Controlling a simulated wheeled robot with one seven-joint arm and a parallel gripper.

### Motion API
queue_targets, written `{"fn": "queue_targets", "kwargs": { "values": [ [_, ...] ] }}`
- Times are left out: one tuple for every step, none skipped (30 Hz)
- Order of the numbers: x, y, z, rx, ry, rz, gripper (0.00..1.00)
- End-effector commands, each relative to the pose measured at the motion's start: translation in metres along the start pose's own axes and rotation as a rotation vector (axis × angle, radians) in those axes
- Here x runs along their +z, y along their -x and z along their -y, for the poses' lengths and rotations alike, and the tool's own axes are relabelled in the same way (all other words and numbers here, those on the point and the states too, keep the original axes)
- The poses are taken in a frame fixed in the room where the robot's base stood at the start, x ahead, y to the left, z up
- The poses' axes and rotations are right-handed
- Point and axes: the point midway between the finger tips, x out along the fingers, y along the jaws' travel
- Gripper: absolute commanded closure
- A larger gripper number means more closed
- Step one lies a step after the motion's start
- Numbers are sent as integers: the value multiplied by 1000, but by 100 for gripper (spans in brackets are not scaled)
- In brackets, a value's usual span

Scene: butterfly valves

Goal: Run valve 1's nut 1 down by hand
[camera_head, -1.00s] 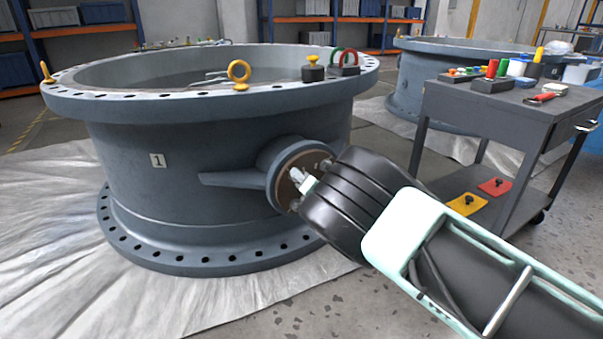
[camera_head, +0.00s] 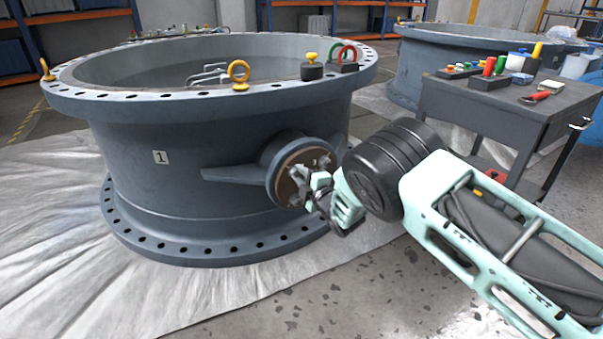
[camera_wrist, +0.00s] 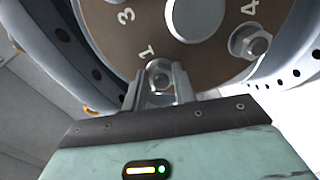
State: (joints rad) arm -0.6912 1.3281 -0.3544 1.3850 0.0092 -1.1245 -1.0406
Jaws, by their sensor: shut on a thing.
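Valve 1 (camera_head: 140,190) is a large grey flanged ring with a "1" label. On its side is a round boss with a brown face plate (camera_head: 287,184). In the wrist view the plate (camera_wrist: 120,35) bears the numbers 1, 3 and 4 around a central grey disc (camera_wrist: 197,14). Nut 1 (camera_wrist: 160,76) sits at the number 1, on the plate. My gripper (camera_wrist: 160,92) is shut on it, one finger on each side. In the head view my gripper (camera_head: 312,190) is at the plate, and the nut is hidden. Another nut (camera_wrist: 257,43) sits on a stud by the 4.
A dark cart (camera_head: 500,110) with coloured items on top stands to the right. A second grey valve (camera_head: 420,70) is behind it. A pale sheet (camera_head: 60,240) covers the floor.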

Motion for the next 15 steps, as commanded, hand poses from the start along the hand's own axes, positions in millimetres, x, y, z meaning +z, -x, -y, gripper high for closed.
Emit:
{"fn": "queue_targets", "kwargs": {
  "values": [
    [1, 1, -1, -1, -46, 2, 96],
    [1, 1, 0, -1, -75, 1, 96],
    [0, 1, 0, -2, -114, 1, 96],
    [1, 1, 0, -1, -141, 2, 96],
    [1, 1, 0, -1, -171, 2, 96],
    [1, 1, 1, -1, -209, 2, 96],
    [1, 1, 1, -1, -236, 2, 96],
    [0, 1, 1, -1, -266, 2, 96],
    [1, 1, 1, -1, -303, 2, 96],
    [0, 1, 1, -1, -331, 1, 96],
    [0, 1, 2, -1, -360, 1, 96],
    [0, 1, 2, 0, -398, 2, 96],
    [0, 1, 2, 0, -426, 2, 96],
    [0, 1, 2, -1, -454, 2, 96],
    [0, 1, 3, -1, -490, 1, 96]
  ]
}}
